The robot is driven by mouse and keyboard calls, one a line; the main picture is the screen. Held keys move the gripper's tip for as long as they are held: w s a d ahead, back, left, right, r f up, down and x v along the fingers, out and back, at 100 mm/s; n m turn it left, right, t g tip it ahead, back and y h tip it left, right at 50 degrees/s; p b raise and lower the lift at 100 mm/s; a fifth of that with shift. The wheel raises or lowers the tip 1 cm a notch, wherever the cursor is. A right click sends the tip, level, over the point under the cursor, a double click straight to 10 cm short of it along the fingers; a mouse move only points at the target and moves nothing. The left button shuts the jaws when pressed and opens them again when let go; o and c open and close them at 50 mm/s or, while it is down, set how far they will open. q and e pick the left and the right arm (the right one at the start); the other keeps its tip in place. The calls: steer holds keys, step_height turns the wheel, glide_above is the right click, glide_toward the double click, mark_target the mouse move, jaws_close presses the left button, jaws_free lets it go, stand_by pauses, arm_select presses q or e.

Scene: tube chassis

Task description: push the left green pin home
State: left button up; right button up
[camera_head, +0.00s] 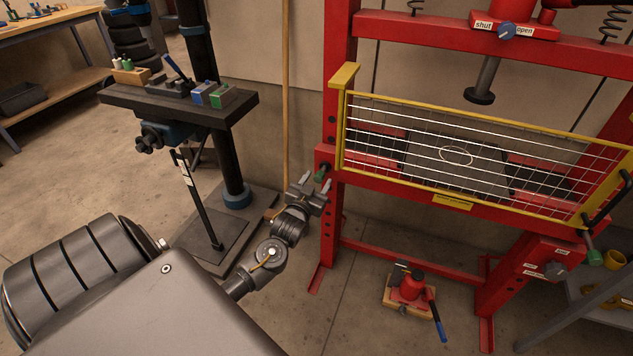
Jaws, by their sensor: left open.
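The left green pin (321,173) shows as a green knob at the left upright of the red press frame (335,215), just below the yellow guard's lower left corner. It sticks out to the left of the upright, with a gap that I cannot measure. My left gripper (315,181) is open and empty, its two fingers pointing up beside the knob. The fingertips look very close to the knob; I cannot tell whether they touch it. My right gripper is not in view.
A yellow-framed mesh guard (453,200) covers the press bed. Another green pin (594,257) is at the right upright. A red jack (411,285) stands on the floor below. A drill-press table (180,100) stands to the left, a broom handle (285,100) behind my gripper.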

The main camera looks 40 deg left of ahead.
arm_select(q)
steer(key=shift+w, duration=0.2)
jaws_close()
steer(key=shift+a, duration=0.1)
